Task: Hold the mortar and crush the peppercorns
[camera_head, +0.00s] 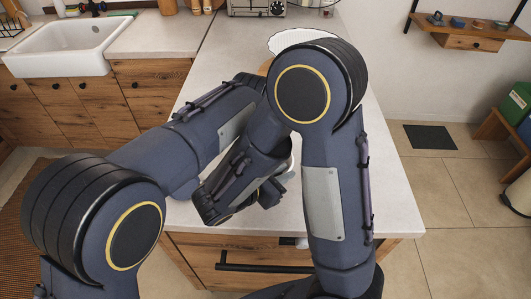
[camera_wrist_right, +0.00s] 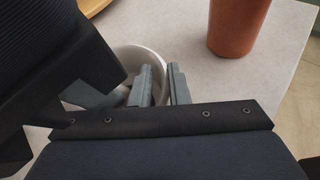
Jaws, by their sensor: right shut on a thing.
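The mortar (camera_wrist_right: 152,54) is a pale round bowl on the light counter, partly hidden behind grippers in the right wrist view. In the head view only a pale sliver of it (camera_head: 291,162) shows beside my right arm. My right gripper (camera_wrist_right: 162,84) is shut on the mortar's wall, one grey finger inside the rim and one outside; it also shows in the head view (camera_head: 283,181). My left arm passes behind the right one, which hides its gripper in the head view. A dark body and grey piece over the bowl may be that gripper. Peppercorns and any pestle are hidden.
A terracotta-coloured cup (camera_wrist_right: 237,27) stands on the counter close to the mortar. A white ribbed dish (camera_head: 299,39) lies behind my right elbow. The counter (camera_head: 385,190) is clear to the right. A sink (camera_head: 70,45) is at the back left.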

